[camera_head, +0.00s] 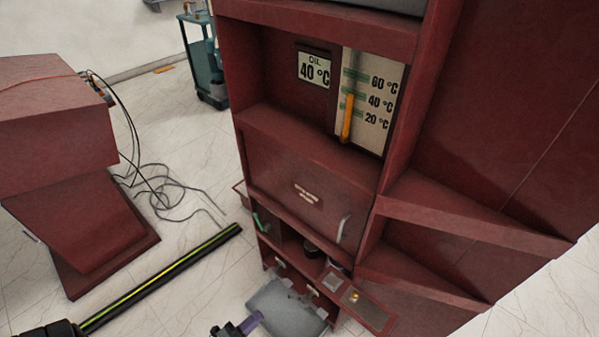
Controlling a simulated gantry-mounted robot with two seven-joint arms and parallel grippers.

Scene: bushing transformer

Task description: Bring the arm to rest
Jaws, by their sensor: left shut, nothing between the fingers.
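My right gripper is out of view.
A long black rod with a yellow-green stripe (165,277) slants across the lower left. A red unit (60,150) with loose cables (165,190) stands left. Pale floor lies between.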

